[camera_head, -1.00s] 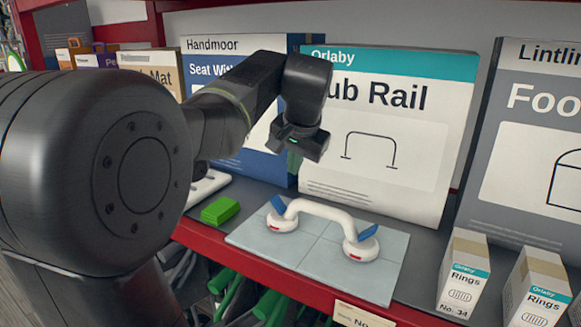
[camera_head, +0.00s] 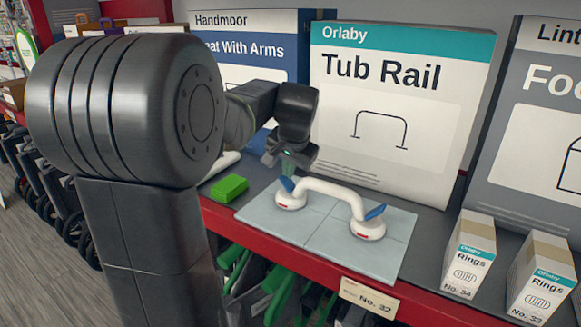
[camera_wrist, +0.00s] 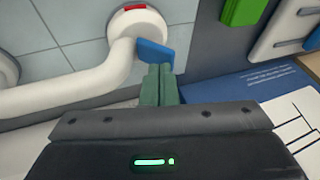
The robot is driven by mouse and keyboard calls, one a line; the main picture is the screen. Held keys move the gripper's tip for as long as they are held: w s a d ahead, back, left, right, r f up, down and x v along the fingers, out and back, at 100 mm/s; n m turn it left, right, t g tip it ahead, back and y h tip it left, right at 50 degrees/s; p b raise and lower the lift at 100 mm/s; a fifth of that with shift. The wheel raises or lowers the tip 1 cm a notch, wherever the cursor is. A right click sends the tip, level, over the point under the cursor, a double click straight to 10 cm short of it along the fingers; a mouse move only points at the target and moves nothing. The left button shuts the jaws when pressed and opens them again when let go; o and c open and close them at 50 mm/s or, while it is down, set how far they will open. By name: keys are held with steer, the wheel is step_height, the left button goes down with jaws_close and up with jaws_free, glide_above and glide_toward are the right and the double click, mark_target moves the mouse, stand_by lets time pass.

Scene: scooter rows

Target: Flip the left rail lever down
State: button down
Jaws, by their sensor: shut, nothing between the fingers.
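A white tub rail (camera_head: 330,190) with a round suction foot at each end sits on a grey tiled panel (camera_head: 290,233). The left rail lever (camera_head: 286,184) is blue and tilts up from the left foot. The right lever (camera_head: 375,212) is blue and also tilted up. My gripper (camera_head: 287,170) is just above and behind the left lever. In the wrist view, my shut, empty green fingertips (camera_wrist: 158,84) are right at the blue left lever (camera_wrist: 154,52); I cannot tell whether they touch it. A red mark shows on that foot (camera_wrist: 140,22).
A green block (camera_head: 229,188) lies left of the panel. A Tub Rail box (camera_head: 400,120) stands close behind. Small Rings boxes (camera_head: 468,255) stand to the right. The red shelf edge (camera_head: 325,270) runs along the front.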

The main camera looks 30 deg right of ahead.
steer(key=shift+w+a+g+h+p, duration=0.25)
steer(key=shift+w+g+h+p, duration=0.15)
steer(key=shift+g+p, duration=0.35)
steer(key=shift+w+a, duration=0.1)
steer(key=shift+w, duration=0.05)
steer(key=shift+w+a+f+n+g+h+p, duration=0.2)
steer(key=shift+w+g+h+p, duration=0.15)
steer(key=shift+g, duration=0.2)
steer(key=shift+w+a+f+n+g+h+p, duration=0.15)
steer(key=shift+w+n+g+p, duration=0.1)
steer(key=shift+g+p, duration=0.2)
steer(key=w+g+h, duration=0.1)
steer(key=g, duration=0.1)
steer(key=f+g+h, duration=0.1)
steer(key=shift+w+a+f+n+g, duration=0.25)
steer(key=shift+w+a+f+g, duration=0.05)
steer(key=shift+w+a+g, duration=0.1)
steer(key=shift+d, duration=0.1)
steer(key=shift+s, duration=0.25)
steer(key=shift+s+d+r, duration=0.1)
steer(key=shift+s+d, duration=0.25)
steer(key=shift+s, duration=0.2)
